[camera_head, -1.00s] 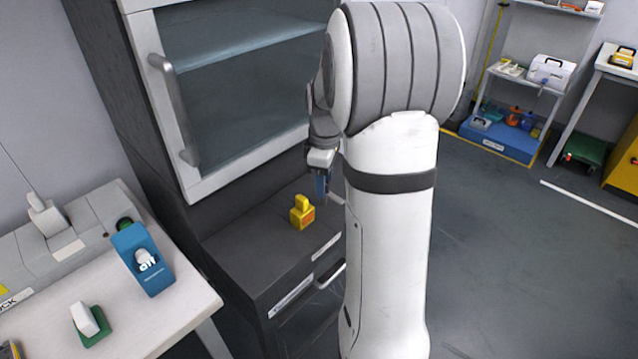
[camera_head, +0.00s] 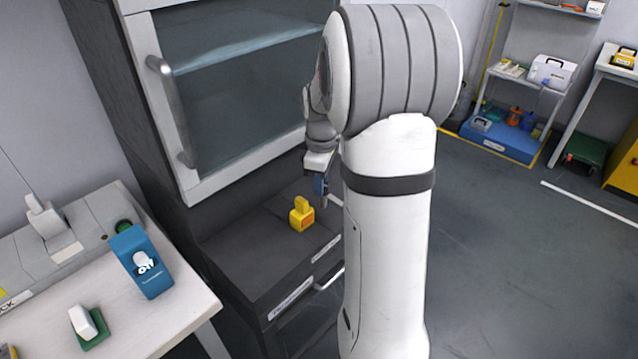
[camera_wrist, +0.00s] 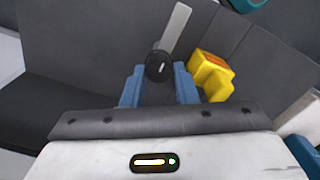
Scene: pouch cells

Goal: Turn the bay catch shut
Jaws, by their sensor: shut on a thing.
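The bay catch shows in the wrist view as a round black knob (camera_wrist: 159,66) with a pale grey bar (camera_wrist: 176,27) running up and slightly right from it. My gripper (camera_wrist: 160,78) has its two blue fingers closed on the knob, one on each side. In the head view my gripper (camera_head: 320,186) points down over the dark bench top, beside my arm. The knob cannot be made out there; the fingers and my arm cover that spot.
A yellow block-like object (camera_head: 302,214) stands just left of my gripper on the dark bench (camera_head: 245,240), close to the right finger in the wrist view (camera_wrist: 212,75). A glass-fronted cabinet (camera_head: 240,85) rises behind. A white table (camera_head: 185,318) with a blue switch box (camera_head: 142,262) is left.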

